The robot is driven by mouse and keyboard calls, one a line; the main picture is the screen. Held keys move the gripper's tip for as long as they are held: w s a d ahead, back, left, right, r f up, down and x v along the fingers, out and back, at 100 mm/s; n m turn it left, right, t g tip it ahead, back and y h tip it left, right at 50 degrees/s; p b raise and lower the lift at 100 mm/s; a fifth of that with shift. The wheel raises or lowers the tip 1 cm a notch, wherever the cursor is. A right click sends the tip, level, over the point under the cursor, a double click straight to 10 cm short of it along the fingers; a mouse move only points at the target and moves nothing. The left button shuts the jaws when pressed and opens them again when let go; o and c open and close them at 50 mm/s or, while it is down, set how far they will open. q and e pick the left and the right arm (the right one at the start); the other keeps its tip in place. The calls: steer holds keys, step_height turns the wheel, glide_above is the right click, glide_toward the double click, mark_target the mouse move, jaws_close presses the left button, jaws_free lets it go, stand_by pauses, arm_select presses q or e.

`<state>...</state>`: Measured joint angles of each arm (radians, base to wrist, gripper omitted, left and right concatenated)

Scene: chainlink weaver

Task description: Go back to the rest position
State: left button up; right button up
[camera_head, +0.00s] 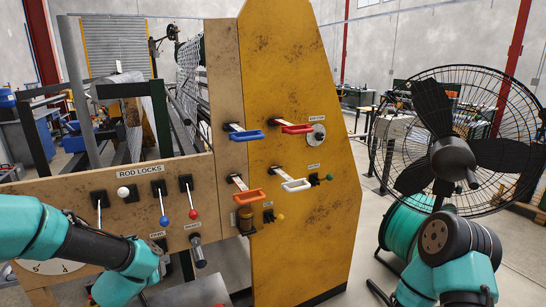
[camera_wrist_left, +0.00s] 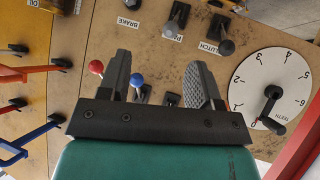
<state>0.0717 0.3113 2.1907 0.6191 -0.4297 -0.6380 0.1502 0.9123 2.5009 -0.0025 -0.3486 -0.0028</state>
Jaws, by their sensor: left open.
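My left gripper (camera_wrist_left: 160,88) is open in the left wrist view, with nothing between its two dark fingers. It faces the wooden control panel. White (camera_head: 123,192), blue (camera_head: 164,220) and red (camera_head: 193,214) lever knobs sit under the "ROD LOCKS" label.
A numbered dial (camera_wrist_left: 270,85) is right of the gripper in the wrist view. A large black fan (camera_head: 455,158) stands behind my right arm.

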arm_select(q)
steer(key=s+d+f+m+g+h, duration=0.15)
steer(key=s+d+f, duration=0.25)
steer(key=f, duration=0.6)
steer(key=s+d+f+g+h, duration=0.2)
steer(key=s+d+f+g, duration=0.15)
steer(key=f, duration=0.65)
steer(key=s+d+f+g+h, duration=0.1)
steer(key=s+d+f+g, duration=0.3)
steer(key=s+f, duration=0.6)
steer(key=s+d, duration=0.1)
steer(key=s, duration=0.2)
steer(key=shift+d+f+g, duration=0.3)
steer(key=shift+f+g, duration=0.05)
steer(key=shift+g, duration=0.05)
